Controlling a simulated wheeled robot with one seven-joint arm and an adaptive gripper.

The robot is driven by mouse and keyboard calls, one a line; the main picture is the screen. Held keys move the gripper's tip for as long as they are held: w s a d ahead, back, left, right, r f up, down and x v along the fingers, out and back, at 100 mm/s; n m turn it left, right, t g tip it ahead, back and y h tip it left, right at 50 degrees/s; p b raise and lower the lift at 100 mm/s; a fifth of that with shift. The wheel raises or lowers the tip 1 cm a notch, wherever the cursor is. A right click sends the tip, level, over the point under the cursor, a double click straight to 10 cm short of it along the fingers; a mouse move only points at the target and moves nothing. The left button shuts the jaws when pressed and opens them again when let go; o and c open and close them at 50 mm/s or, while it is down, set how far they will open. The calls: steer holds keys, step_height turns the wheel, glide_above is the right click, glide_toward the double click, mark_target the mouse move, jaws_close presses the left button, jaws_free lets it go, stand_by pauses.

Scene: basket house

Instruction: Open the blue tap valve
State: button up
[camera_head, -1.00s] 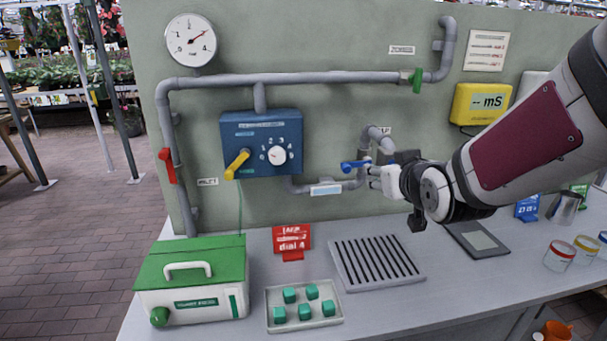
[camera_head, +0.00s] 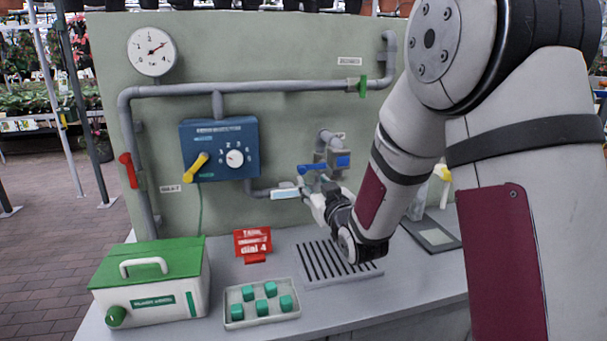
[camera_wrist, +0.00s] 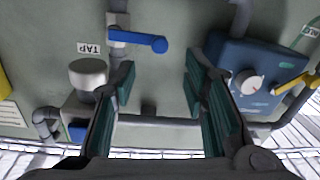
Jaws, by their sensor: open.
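The blue tap valve lever (camera_head: 313,168) sits on the grey tap pipe (camera_head: 327,139) that comes out of the green panel, right of the dark blue control box. In the wrist view, which is upside down, the lever (camera_wrist: 138,40) lies roughly horizontal near the top. It is beyond my fingertips and above the gap between them, with no contact visible. My gripper (camera_wrist: 158,80) is open and empty, with teal finger pads apart. In the head view my gripper (camera_head: 312,196) is just below the lever, and my arm hides part of the bench and panel at right.
The blue control box (camera_head: 219,148) has a yellow lever (camera_head: 195,167) and a dial. A drain grille (camera_head: 337,266) lies below the tap, beside a tray of green cubes (camera_head: 262,315), a red sign (camera_head: 253,243) and a green-lidded box (camera_head: 152,284). A round grey knob (camera_wrist: 88,75) is near one finger.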

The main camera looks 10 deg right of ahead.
mark_target(303, 172)
steer(key=w, duration=0.8)
steer(key=shift+w+a, duration=0.3)
steer(key=shift+w, duration=0.05)
steer(key=shift+c, duration=0.5)
jaws_close()
